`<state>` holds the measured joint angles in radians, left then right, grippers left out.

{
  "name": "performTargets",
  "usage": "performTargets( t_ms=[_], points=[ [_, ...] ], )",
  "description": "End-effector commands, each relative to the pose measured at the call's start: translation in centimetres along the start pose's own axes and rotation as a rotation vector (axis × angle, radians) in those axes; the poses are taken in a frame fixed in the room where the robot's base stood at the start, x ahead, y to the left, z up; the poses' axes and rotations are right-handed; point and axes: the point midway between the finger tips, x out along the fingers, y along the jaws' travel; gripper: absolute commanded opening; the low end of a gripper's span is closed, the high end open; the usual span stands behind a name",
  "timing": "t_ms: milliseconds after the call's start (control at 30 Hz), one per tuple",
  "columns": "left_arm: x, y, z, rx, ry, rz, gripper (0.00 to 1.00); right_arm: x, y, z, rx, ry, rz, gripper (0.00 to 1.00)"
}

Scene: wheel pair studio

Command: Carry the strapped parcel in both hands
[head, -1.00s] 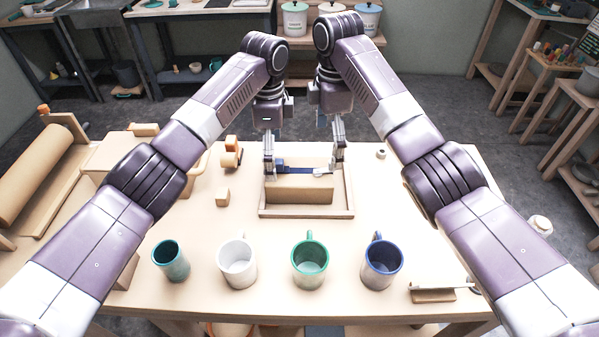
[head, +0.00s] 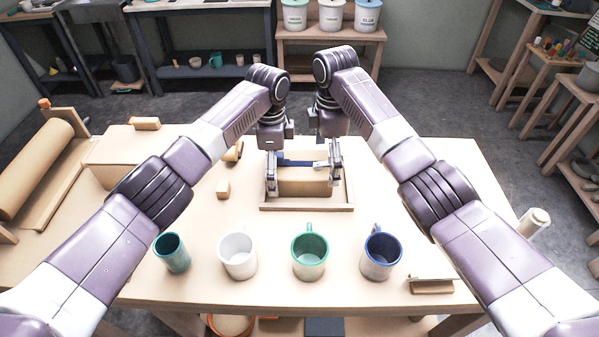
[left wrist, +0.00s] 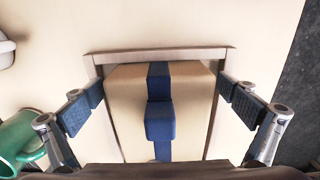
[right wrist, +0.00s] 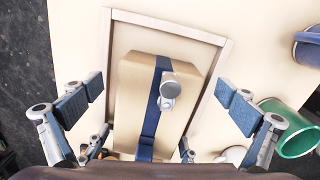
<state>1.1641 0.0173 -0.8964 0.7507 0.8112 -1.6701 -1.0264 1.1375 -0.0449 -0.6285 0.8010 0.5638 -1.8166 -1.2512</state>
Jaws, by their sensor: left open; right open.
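The strapped parcel (head: 305,187) is a tan box with a blue strap (head: 298,162) around it and a pale fitting on top. It sits in a shallow wooden tray (head: 305,207) on the table. My left gripper (head: 271,182) is at the parcel's left end, and my right gripper (head: 335,172) is at its right end. In the left wrist view the parcel (left wrist: 190,105) lies between spread fingers with gaps. In the right wrist view the parcel (right wrist: 133,95) also lies between spread fingers. Both grippers are open; finger contact with the parcel is unclear.
A teal cup (head: 172,253), a white mug (head: 238,259), a green mug (head: 310,252) and a blue mug (head: 381,251) stand along the near side. A paper roll (head: 35,168) is far left. Table right of the tray is mostly clear.

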Motion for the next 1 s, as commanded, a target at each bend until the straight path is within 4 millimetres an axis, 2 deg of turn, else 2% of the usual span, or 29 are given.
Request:
performTargets(
  t_ms=[167, 733, 800, 1000],
  points=[
    [0.00, 0.00, -0.01, 0.000, 0.000, 0.000, 1.00, 0.01, -0.01, -0.01, 0.000, 0.000, 0.000, 1.00],
    [-0.02, 0.02, -0.01, 0.000, 0.001, 0.001, 0.38, -0.01, 0.00, -0.03, -0.001, 0.000, 0.000, 0.38],
    [-0.02, 0.02, -0.01, 0.000, 0.001, 0.001, 0.33, -0.01, 0.00, -0.03, -0.001, 0.000, 0.000, 0.37],
    [-0.16, -0.01, -0.03, 0.000, 0.001, 0.000, 0.33, -0.15, 0.05, -0.05, -0.001, 0.001, 0.002, 0.36]
  ],
)
